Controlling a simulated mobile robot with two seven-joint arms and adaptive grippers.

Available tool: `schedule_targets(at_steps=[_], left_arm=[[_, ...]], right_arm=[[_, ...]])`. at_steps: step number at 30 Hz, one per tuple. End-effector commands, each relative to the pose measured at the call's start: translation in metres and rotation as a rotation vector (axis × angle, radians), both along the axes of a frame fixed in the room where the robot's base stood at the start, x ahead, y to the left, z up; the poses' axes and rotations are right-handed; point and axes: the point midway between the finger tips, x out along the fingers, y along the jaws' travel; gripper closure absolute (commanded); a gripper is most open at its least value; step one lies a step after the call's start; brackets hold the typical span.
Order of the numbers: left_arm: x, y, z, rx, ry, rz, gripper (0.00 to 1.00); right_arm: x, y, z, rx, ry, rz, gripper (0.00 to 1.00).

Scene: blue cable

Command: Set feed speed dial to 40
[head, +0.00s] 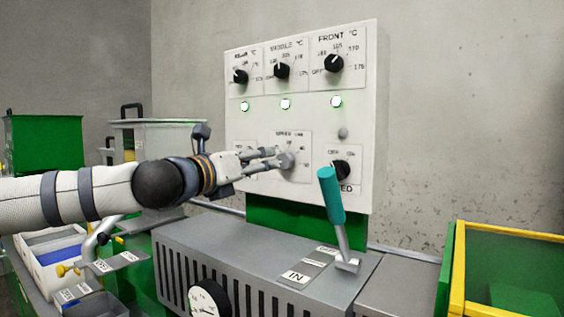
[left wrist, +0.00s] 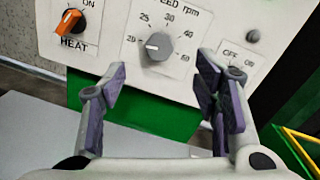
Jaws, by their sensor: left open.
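The feed speed dial (left wrist: 159,46) is a grey round knob on the white control panel, with a label ending in "ED rpm" above it and numbers around it. Its white mark points left, near the number read as 20; the 40 is at its upper right. My left gripper (left wrist: 162,72) is open, with its purple-padded fingers apart, one to each side below the dial in the left wrist view. In the head view my left gripper (head: 274,158) is in front of the dial and partly hides it. I cannot tell whether the fingers touch it. My right gripper is not in view.
An orange HEAT knob (left wrist: 69,21) is left of the dial. A black feed knob (head: 341,170) is to its right. Three black temperature knobs sit above, including FRONT (head: 334,63). A teal-handled lever (head: 331,195) stands below right. A yellow-edged green bin (head: 505,232) is at right.

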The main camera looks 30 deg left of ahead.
Motion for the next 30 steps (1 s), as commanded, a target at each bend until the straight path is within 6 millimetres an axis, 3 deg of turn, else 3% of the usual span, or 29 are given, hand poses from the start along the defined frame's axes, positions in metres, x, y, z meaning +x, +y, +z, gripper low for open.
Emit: schedule_targets(at_steps=[1,6,10,15,23,27,30], left_arm=[[0.015,-0.002,-0.008,0.006,0.011,0.001,0.44],[0.060,-0.005,-0.008,0.007,0.010,0.001,0.44],[0.085,-0.007,-0.005,0.007,0.008,-0.001,0.44],[0.099,-0.007,-0.004,0.004,0.006,-0.001,0.44],[0.100,-0.007,-0.003,0.004,0.006,-0.001,0.44],[0.100,-0.007,-0.003,0.004,0.006,-0.001,0.76],[0.100,-0.007,-0.003,0.004,0.006,-0.001,0.93]], right_arm=[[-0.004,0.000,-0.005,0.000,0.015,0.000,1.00],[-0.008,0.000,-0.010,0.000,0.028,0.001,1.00],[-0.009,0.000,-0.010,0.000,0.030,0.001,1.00],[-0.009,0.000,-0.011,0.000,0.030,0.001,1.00],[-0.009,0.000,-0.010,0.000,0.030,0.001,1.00],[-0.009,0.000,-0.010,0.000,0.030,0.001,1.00],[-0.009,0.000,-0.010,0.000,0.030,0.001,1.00]])
